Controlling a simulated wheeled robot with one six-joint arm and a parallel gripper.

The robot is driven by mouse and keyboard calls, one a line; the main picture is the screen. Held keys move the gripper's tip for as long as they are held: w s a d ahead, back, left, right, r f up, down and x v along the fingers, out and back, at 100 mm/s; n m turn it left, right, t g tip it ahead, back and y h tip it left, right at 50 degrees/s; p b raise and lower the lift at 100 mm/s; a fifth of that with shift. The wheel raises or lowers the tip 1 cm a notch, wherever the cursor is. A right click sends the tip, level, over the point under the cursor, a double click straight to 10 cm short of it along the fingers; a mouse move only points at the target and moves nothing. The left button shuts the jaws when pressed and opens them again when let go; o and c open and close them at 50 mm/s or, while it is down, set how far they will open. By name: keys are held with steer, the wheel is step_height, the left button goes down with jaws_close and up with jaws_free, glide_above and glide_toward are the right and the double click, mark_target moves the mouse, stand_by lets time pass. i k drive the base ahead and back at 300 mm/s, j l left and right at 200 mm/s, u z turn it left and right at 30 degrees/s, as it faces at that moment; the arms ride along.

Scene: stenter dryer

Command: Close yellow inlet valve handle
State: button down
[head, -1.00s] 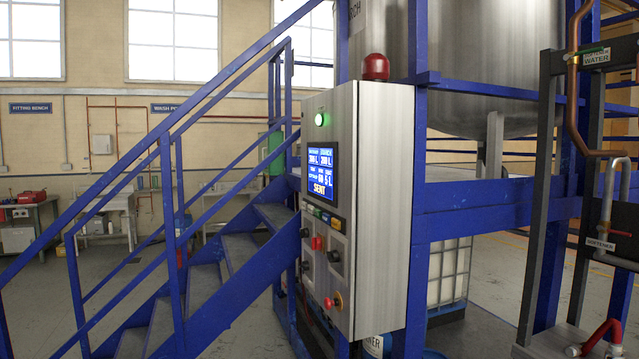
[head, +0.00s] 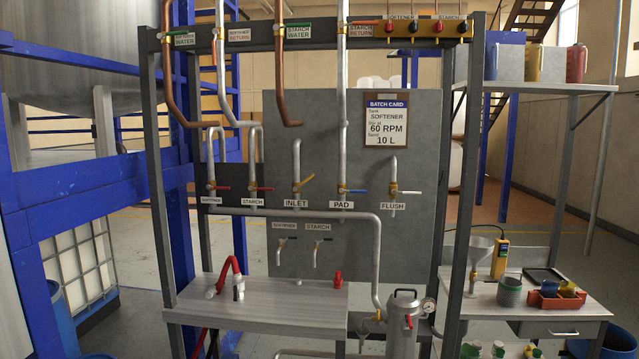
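The yellow inlet valve handle (head: 307,180) is on a vertical pipe in the middle of the grey panel, just above the INLET label (head: 296,204). The handle slants up and to the right from its valve body, at an angle to the pipe. My gripper is in no view.
Beside it are the red STARCH handle (head: 263,189), the blue PAD handle (head: 355,191) and the white FLUSH handle (head: 408,192). A steel canister (head: 402,322) stands in front at the right.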

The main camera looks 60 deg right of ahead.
mark_target(304, 182)
steer(key=z, duration=1.7)
